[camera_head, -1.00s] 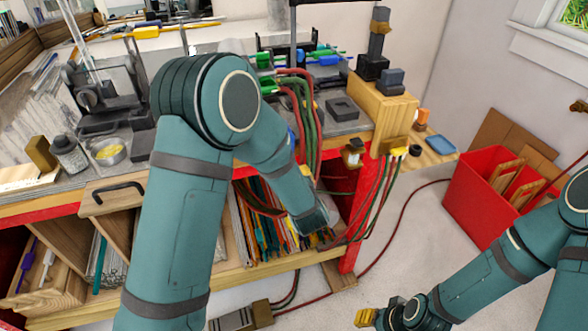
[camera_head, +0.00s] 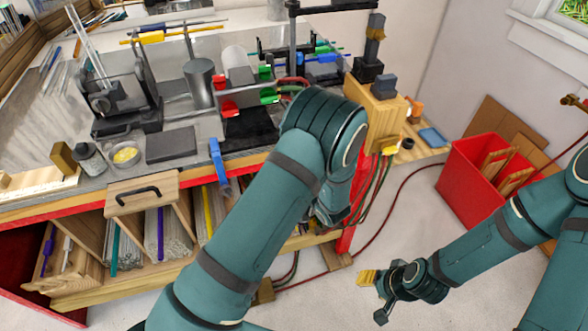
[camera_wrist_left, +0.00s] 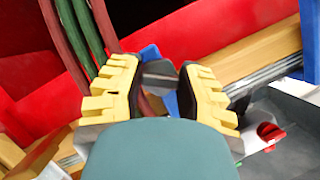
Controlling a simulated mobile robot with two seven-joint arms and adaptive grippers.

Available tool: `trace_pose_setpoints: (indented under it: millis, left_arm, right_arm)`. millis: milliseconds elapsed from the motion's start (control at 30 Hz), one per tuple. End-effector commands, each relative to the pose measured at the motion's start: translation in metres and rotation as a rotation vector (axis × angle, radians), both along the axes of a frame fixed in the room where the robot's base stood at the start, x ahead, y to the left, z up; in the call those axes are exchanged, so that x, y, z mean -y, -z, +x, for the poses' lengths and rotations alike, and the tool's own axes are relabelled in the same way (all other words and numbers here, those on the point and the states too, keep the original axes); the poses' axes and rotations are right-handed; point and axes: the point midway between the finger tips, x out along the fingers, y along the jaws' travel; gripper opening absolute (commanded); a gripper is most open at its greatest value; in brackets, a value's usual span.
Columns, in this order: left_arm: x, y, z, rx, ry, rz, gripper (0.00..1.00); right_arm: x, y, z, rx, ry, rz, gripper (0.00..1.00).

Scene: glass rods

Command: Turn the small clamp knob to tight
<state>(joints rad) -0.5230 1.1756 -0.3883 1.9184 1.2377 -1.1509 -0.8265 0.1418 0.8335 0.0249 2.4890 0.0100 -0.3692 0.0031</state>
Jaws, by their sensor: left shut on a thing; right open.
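In the left wrist view my left gripper (camera_wrist_left: 158,85) has its yellow fingers with dark pads closed on a small dark grey piece (camera_wrist_left: 158,72), which may be the clamp knob. Blue parts (camera_wrist_left: 150,53) show right behind and beside it. In the head view my left forearm covers the left gripper and this spot at the bench front. A blue clamp (camera_head: 218,165) hangs on the bench edge left of that arm. My right gripper (camera_head: 377,294) is open and empty above the floor.
Red and green hoses (camera_wrist_left: 80,35) run close beside the left gripper. A red bin (camera_head: 462,195) stands on the floor at right. Floor around the right gripper is clear.

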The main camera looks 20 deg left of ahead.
Motion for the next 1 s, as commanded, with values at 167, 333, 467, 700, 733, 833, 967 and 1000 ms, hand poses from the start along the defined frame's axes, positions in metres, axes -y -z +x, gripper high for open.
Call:
trace_pose_setpoints:
  millis: [167, 333, 467, 700, 733, 833, 967, 1000]
  left_arm:
    - [0.0, 0.0, 0.0, -0.088, 0.0, 0.131, 0.01]
    - [-0.001, 0.0, 0.0, -0.158, -0.002, 0.235, 0.01]
    - [-0.001, 0.001, 0.0, -0.201, -0.002, 0.296, 0.01]
    - [-0.002, 0.001, 0.0, -0.246, -0.003, 0.363, 0.01]
    - [-0.002, 0.001, 0.0, -0.249, -0.003, 0.368, 0.01]
    - [-0.002, 0.001, -0.001, -0.257, -0.003, 0.378, 0.01]
    - [-0.002, 0.001, -0.001, -0.261, -0.003, 0.384, 0.01]
    - [-0.002, 0.001, -0.001, -0.261, -0.003, 0.384, 0.01]
  right_arm:
    - [0.001, -0.011, -0.001, -0.001, -0.001, 0.002, 0.47]
    - [0.001, -0.014, -0.001, -0.001, -0.001, 0.002, 0.47]
    - [0.001, -0.016, -0.001, -0.001, 0.0, 0.003, 0.47]
    - [0.001, -0.017, -0.001, -0.001, 0.0, 0.003, 0.47]
    - [0.001, -0.017, -0.001, -0.001, 0.0, 0.003, 0.47]
    - [0.001, -0.017, -0.001, -0.001, 0.0, 0.003, 0.47]
    - [0.001, -0.017, -0.001, -0.001, 0.0, 0.003, 0.47]
    - [0.001, -0.017, -0.001, -0.001, 0.0, 0.003, 0.47]
